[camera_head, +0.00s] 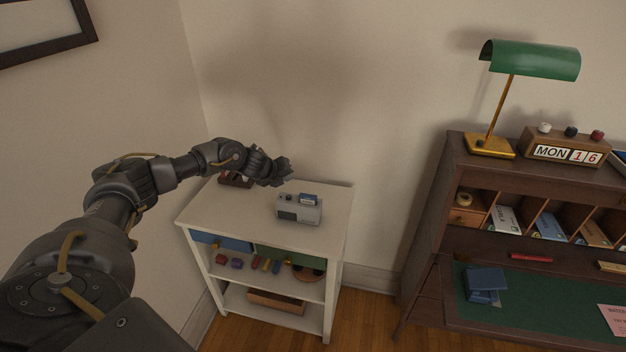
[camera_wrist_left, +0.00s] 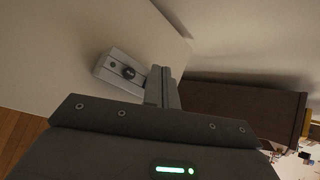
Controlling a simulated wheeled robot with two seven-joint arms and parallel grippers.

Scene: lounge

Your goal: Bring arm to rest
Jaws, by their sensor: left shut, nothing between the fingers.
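My left arm reaches in from the left in the head view. My left gripper (camera_head: 285,173) is above the top of a white shelf unit (camera_head: 250,211), near its back edge. It is shut and empty. A grey box-shaped device with a blue part on top (camera_head: 299,209) stands on the shelf top, just in front and to the right of the gripper, apart from it. In the left wrist view the shut fingers (camera_wrist_left: 162,88) show with the grey device (camera_wrist_left: 121,70) beside them. My right gripper is in neither view.
A dark red-brown object (camera_head: 236,180) sits behind my left wrist on the shelf top. Small coloured items lie on the shelf below. A wooden desk (camera_head: 436,225) with a green lamp (camera_head: 530,61) and a calendar block (camera_head: 566,147) stands at right. A picture frame hangs upper left.

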